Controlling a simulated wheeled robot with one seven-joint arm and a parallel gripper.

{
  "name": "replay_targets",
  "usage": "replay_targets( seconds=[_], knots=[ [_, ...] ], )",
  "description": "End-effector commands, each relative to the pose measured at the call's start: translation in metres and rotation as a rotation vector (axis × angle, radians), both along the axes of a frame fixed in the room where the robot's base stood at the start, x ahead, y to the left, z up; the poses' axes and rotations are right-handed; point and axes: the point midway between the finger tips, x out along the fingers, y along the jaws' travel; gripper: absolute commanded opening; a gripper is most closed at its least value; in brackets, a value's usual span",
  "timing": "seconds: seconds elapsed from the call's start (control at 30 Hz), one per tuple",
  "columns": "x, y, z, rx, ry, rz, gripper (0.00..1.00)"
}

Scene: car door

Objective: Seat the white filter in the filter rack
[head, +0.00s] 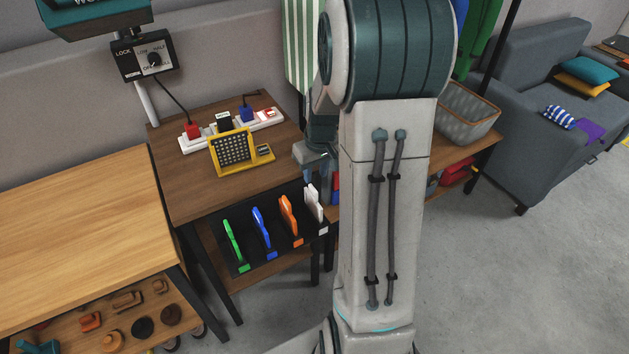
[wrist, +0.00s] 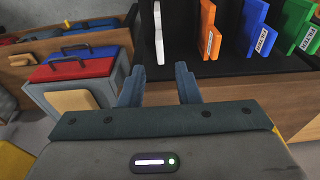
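The white filter (head: 313,204) stands edge-on at the right end of the dark filter rack (head: 283,250) in the head view. In the wrist view the white filter (wrist: 158,34) is at the left end of the black rack (wrist: 190,69), just beyond the gap between my fingers. I cannot tell how deep it sits in its slot. My gripper (wrist: 159,88) is open, its two blue-grey fingertips apart with nothing between them. It is a short way from the white filter and not visibly touching it. In the head view my arm hides most of the gripper.
Orange (head: 289,216), blue (head: 263,230) and green (head: 234,243) filters stand in the same rack. A yellow-framed grid (head: 233,150) and a power strip (head: 215,131) are on the table above. A red-and-blue toolbox (wrist: 75,78) stands left of the rack in the wrist view.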

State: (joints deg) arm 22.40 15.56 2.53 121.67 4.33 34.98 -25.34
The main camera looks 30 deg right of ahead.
Motion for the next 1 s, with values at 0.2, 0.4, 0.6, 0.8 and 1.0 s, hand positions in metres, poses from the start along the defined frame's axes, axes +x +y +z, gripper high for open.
replay_targets(
  seconds=[0.2,0.4,0.6,0.8,1.0],
  knots=[
    [-0.005,-0.001,0.040,-0.002,-0.003,0.000,0.30],
    [-0.009,0.002,0.056,-0.001,-0.003,0.001,0.30],
    [-0.035,0.040,0.082,-0.009,-0.020,0.000,0.30],
    [-0.090,0.094,0.110,-0.013,-0.051,-0.017,0.30],
    [-0.143,0.127,0.119,-0.005,-0.079,-0.039,0.30]
  ],
)
